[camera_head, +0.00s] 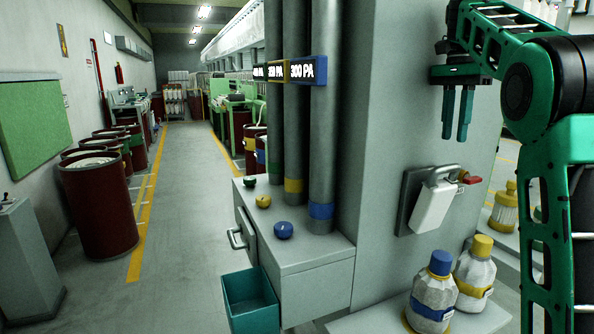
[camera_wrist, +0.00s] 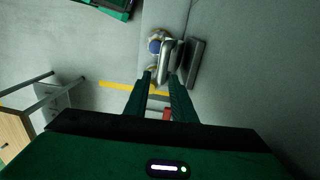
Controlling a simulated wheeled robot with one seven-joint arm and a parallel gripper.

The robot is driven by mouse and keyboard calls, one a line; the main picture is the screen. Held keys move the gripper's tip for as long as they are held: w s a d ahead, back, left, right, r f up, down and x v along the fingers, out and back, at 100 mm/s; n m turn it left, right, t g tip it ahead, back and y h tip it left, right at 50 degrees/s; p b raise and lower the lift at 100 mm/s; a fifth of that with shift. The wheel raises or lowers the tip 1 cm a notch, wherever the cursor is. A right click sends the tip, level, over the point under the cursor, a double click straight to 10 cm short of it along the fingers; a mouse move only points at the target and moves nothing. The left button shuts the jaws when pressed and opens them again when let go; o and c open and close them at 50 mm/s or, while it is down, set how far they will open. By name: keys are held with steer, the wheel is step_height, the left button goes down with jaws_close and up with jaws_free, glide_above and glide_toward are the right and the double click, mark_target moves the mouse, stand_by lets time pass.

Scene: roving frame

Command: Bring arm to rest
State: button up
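My arm rises at the right of the head view, green and black, bent at its elbow. My gripper (camera_head: 456,136) points down in front of the grey cabinet wall, above the wall-mounted handle. Its two green fingers are apart with nothing between them. In the wrist view, my gripper (camera_wrist: 160,73) also shows a clear gap between the fingertips.
A blue-capped bottle (camera_head: 434,290) and a yellow-capped bottle (camera_head: 475,268) stand on a low ledge. Dark red drums (camera_head: 97,210) line the left wall; the aisle between is clear.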

steer(key=s+d+f+n, duration=0.35)
steer(key=s+f, duration=0.85)
steer(key=s, duration=0.4)
steer(key=s+a+f+n, duration=0.2)
steer(key=s+a+f, duration=0.1)
steer(key=s+f, duration=0.6)
steer(key=s+a+f+n, duration=0.2)
steer(key=s+a+f, duration=0.1)
steer(key=s+f, duration=0.6)
steer(key=shift+s+a+f+t, duration=0.3)
steer(key=shift+s+f+t, duration=0.1)
steer(key=shift+s, duration=0.85)
steer(key=shift+n, duration=0.25)
steer(key=shift+w+f, duration=0.2)
steer(key=shift+w, duration=0.45)
